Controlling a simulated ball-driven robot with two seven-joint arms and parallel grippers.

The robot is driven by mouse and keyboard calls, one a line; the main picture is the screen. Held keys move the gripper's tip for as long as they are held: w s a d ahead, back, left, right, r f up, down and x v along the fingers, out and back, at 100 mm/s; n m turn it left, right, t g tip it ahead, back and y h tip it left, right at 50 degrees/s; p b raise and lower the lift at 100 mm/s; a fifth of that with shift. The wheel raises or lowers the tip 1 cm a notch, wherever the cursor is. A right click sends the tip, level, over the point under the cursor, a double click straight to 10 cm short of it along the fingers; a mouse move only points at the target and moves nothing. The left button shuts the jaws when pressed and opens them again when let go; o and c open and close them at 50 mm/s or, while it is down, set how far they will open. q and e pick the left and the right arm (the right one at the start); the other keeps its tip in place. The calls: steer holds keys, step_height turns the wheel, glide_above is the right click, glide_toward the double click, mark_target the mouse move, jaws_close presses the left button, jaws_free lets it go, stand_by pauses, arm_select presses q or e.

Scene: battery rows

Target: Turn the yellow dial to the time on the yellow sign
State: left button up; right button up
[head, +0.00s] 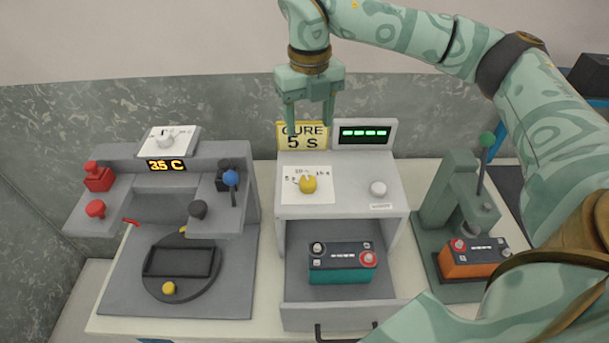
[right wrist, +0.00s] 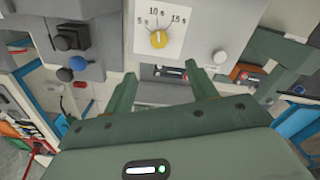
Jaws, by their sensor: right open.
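The yellow dial (head: 307,184) sits on a white scale plate on top of the grey middle machine. It also shows in the right wrist view (right wrist: 158,39), where the scale reads 5, 10 and 15 s and its pointer seems to face about the 10. The yellow sign (head: 302,143) stands behind the dial and reads "CURE 5 S". My right gripper (head: 310,122) is open and empty, above the dial and in front of the sign's upper part. Its fingers (right wrist: 163,88) are apart from the dial. My left gripper is not in view.
A white button (head: 378,188) sits right of the dial, and a green-lit display (head: 365,133) behind it. Below, an open drawer (head: 340,315) holds a teal battery (head: 340,275). A grey station (head: 115,290) stands left, a green press (head: 433,215) with an orange battery (head: 470,263) right.

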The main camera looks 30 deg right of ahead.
mark_target(308, 180)
step_height(308, 180, down, 14)
steer(key=shift+s+a+f+b, duration=0.1)
steer(key=shift+f+b, duration=0.1)
steer(key=shift+b, duration=0.8)
steer(key=shift+f, duration=0.55)
steer(key=c, duration=1)
